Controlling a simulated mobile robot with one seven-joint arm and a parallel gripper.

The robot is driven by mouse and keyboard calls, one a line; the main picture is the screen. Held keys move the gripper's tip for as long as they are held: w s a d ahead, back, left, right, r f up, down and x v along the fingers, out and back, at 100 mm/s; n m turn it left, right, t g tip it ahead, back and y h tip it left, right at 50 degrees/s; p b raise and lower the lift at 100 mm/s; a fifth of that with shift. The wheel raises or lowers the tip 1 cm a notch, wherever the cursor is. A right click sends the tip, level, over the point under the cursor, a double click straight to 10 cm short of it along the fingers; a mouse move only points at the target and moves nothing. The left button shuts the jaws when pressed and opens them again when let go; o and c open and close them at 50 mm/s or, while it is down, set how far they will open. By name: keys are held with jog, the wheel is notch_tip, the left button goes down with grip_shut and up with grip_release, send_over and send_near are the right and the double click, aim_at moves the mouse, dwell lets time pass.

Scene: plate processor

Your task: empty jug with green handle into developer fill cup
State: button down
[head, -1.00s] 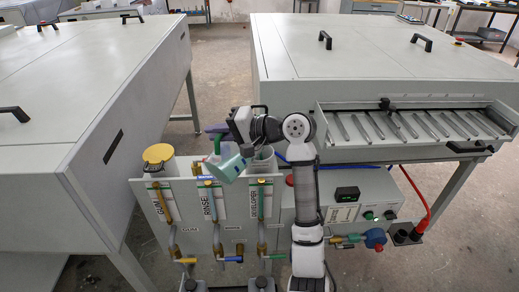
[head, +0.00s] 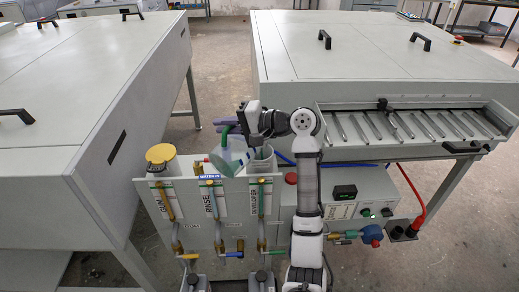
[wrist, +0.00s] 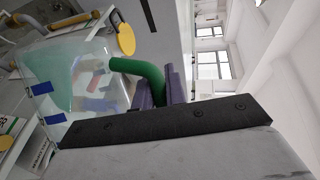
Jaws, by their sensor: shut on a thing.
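My gripper (head: 232,126) has purple fingers, which also show in the wrist view (wrist: 162,90). It is shut on the green handle (wrist: 143,76) of a translucent jug (head: 231,157). The jug is tilted in the air above the filling panel, with blue-green liquid in it. In the wrist view the jug (wrist: 95,85) shows the liquid toward the left, with blue marks on its wall. The developer fill cup (head: 263,160) is just right of the jug, behind the DEVELOPER label, partly hidden by the jug and my arm. I cannot tell whether liquid is flowing.
The gum cup with a yellow lid (head: 160,154) stands at the panel's left. The rinse position is largely hidden behind the jug. Valves and pipes run down the panel front (head: 230,208). Large grey machines stand left (head: 85,100) and right (head: 385,60).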

aim_at(215, 152)
jog(key=shift+r, duration=0.1)
jog(key=shift+n+t+h, duration=0.3)
jog(key=shift+n+h, duration=0.1)
jog(key=shift+n, duration=0.3)
jog(key=s+a+f+b, duration=0.1)
jog(key=b, duration=0.2)
jog(key=s+a+f+b, duration=0.1)
jog(key=s+f+b, duration=0.1)
jog(key=b, duration=0.1)
jog(key=shift+a+f, duration=0.1)
jog(key=shift+a, duration=0.1)
jog(key=shift+s+a, duration=0.15)
jog(key=shift+a, duration=0.1)
jog(key=shift+s+a+f+n+h, duration=0.1)
jog(key=shift+s+f+n+h, duration=0.1)
jog(key=shift+s+n+h, duration=0.1)
jog(key=s+a+f+n+t+h+b, duration=0.4)
jog(key=f+n+b, duration=0.5)
jog(key=b, duration=0.5)
jog(key=shift+s+a+f+t+h, duration=0.35)
jog(key=shift+s+a+t, duration=0.15)
jog(key=shift+s+a, duration=0.5)
jog(key=shift+d+r, duration=0.1)
jog(key=shift+d, duration=0.05)
